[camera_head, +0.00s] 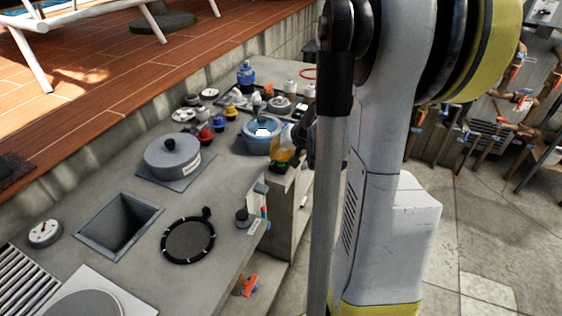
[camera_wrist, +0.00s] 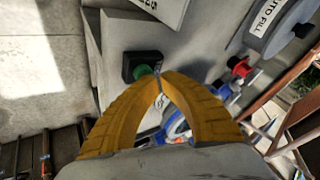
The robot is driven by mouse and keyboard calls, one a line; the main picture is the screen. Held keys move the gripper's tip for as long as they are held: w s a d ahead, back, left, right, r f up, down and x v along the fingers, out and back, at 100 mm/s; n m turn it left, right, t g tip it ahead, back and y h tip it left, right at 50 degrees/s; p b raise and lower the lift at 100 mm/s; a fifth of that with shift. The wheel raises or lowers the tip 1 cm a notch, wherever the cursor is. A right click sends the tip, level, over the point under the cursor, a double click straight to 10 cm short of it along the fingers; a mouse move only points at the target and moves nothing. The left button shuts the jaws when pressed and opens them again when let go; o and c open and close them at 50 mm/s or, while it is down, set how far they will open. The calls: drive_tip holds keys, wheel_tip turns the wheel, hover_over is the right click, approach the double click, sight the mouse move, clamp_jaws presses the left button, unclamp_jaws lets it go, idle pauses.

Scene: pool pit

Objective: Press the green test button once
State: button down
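The green button (camera_wrist: 143,71) sits on a black box (camera_wrist: 148,58) mounted on grey concrete in the wrist view. My gripper (camera_wrist: 165,77) has yellow fingers with their tips together, and nothing shows between them. The tips appear just right of the button and overlap its edge in the picture; I cannot tell whether they touch it. In the head view, my gripper's yellow fingers (camera_head: 284,155) show just left of my arm, above a dark box at the ledge end. The green button cannot be made out there.
A grey lid labelled "AUTO FILL" (camera_wrist: 272,25) and a red knob (camera_wrist: 240,68) lie right of the fingers in the wrist view. In the head view, a blue pot (camera_head: 262,134) and a grey round canister (camera_head: 172,157) stand on the ledge. Pipes with valves (camera_head: 500,110) line the right.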

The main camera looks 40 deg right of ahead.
drive_tip(key=shift+r+p, duration=0.4)
drive_tip(key=shift+r, duration=0.3)
wheel_tip(320, 180, up, 5)
drive_tip(key=p, duration=0.4)
idle(0.6)
drive_tip(key=s+a+r+n, duration=0.3)
drive_tip(key=s+a, duration=0.1)
drive_tip(key=a, duration=0.5)
drive_tip(key=s+a+r+n, duration=0.3)
drive_tip(key=s+a, duration=0.1)
drive_tip(key=a, duration=0.6)
drive_tip(key=s+a+r+n, duration=0.3)
drive_tip(key=s+a, duration=0.1)
drive_tip(key=a, duration=0.6)
drive_tip(key=shift+s, duration=0.4)
